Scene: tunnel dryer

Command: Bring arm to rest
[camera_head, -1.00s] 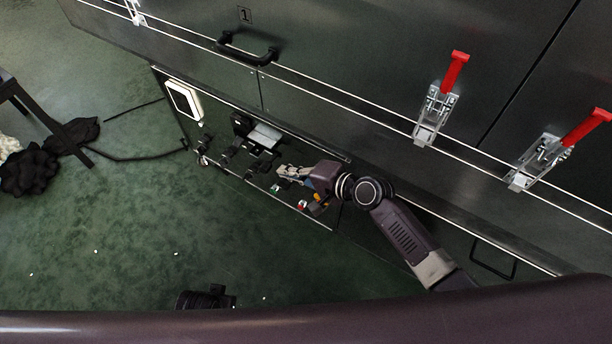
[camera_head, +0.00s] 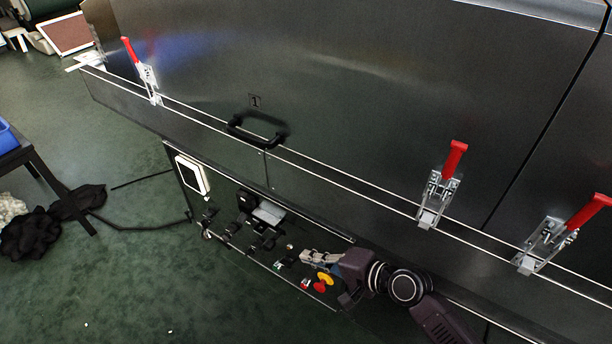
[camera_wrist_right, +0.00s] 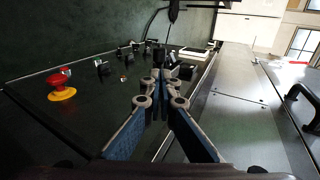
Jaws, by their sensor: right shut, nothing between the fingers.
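My right gripper (camera_head: 308,257) is in front of the dryer's control panel (camera_head: 236,262), near its right end. In the right wrist view the gripper (camera_wrist_right: 160,75) is shut and empty, its fingertips together over the panel area. The red and yellow emergency button (camera_head: 325,279) is close beside the gripper in the head view; in the right wrist view the button (camera_wrist_right: 62,88) lies to the left, apart from the fingers. My left gripper is not in view.
The dark dryer front carries a black handle (camera_head: 256,131) and red-levered clamps (camera_head: 441,185). A white-framed display (camera_head: 192,175) sits at the panel's left end. Black and white heaps (camera_head: 30,233) lie by a dark table (camera_head: 45,170) at left. Green floor is clear below the panel.

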